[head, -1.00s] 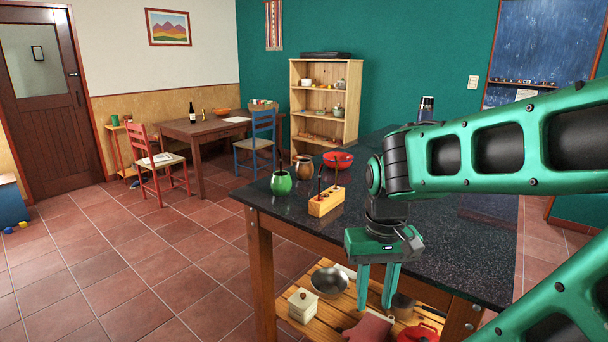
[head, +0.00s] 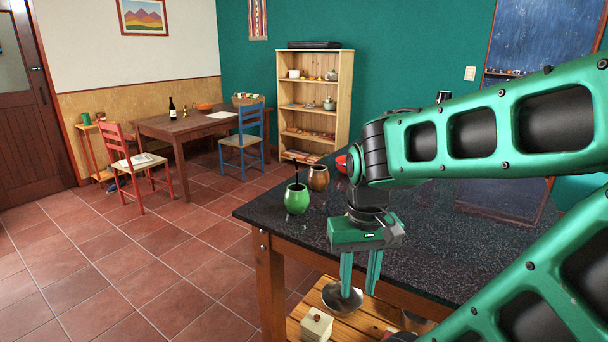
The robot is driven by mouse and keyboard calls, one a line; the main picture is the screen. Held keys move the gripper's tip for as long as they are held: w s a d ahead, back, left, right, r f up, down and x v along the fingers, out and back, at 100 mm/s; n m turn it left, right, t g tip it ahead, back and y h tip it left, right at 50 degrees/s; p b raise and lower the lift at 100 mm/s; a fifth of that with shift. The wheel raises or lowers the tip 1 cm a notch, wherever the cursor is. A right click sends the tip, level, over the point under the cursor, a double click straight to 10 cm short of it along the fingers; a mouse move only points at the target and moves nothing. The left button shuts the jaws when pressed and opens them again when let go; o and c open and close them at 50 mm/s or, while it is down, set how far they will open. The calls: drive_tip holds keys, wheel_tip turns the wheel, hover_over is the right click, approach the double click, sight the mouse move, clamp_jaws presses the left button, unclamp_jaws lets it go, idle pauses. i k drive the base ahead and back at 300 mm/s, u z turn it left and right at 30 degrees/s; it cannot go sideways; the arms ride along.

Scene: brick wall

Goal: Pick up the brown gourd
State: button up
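The brown gourd (head: 318,177) stands upright near the far left edge of the dark-topped table, just behind and right of the green gourd (head: 297,198), which has a dark straw in it. My gripper (head: 359,290) points down in the head view, to the right of and nearer than both gourds. Its two green fingers are apart with nothing between them. It is not touching the brown gourd. My arm comes in from the right and covers part of the tabletop.
The dark tabletop (head: 280,222) has a front left corner. A red bowl (head: 341,163) is partly hidden behind my arm. A metal bowl (head: 342,298) and a white lidded box (head: 316,324) sit on the lower shelf. Open tiled floor lies to the left.

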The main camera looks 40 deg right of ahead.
sight(318, 179)
drive_tip(key=i, duration=0.95)
drive_tip(key=u, duration=0.05)
